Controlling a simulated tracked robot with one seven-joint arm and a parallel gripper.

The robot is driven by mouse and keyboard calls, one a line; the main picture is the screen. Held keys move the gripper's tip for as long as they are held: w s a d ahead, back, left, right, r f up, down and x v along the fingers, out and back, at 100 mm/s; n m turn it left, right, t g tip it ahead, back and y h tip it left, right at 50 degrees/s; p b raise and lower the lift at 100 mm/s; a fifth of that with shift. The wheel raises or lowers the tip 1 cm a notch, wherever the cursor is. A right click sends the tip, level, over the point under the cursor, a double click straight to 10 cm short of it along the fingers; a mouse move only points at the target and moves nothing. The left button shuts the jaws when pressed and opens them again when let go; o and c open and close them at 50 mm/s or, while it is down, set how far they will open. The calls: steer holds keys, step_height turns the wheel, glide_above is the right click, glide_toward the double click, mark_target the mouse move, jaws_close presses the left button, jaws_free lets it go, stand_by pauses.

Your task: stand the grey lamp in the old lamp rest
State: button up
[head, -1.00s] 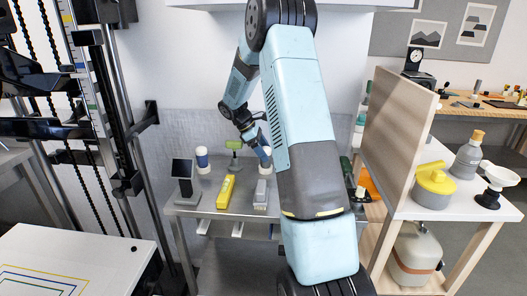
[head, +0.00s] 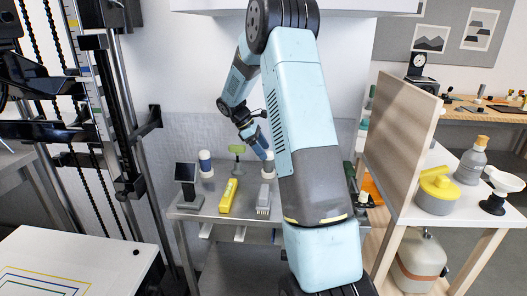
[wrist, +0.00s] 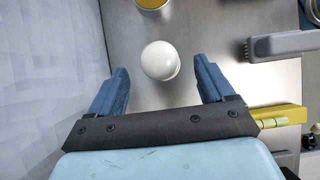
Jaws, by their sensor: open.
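A white, round-topped lamp (wrist: 160,60) stands on the steel bench, seen from above in the wrist view. It is ahead of my open gripper (wrist: 160,92), roughly centred between the two blue fingers, which do not touch it. In the head view my gripper (head: 262,148) is low over the back of the bench, and a white piece, probably this lamp, shows just beneath it. I cannot tell whether it is the grey one. Another white lamp-like piece with a blue band (head: 205,163) stands at back left. No old lamp rest is clearly identifiable; a yellow-rimmed round thing (wrist: 152,4) is cut off at the wrist view's top.
The steel bench (head: 205,213) also holds a black upright panel (head: 186,180), a yellow bar (head: 228,196), a grey brush-like block (head: 264,202) and a green-topped stand (head: 237,152). The back wall is close. A wooden partition (head: 402,140) stands right of my arm.

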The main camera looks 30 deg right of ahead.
steer(key=shift+v, duration=2.45)
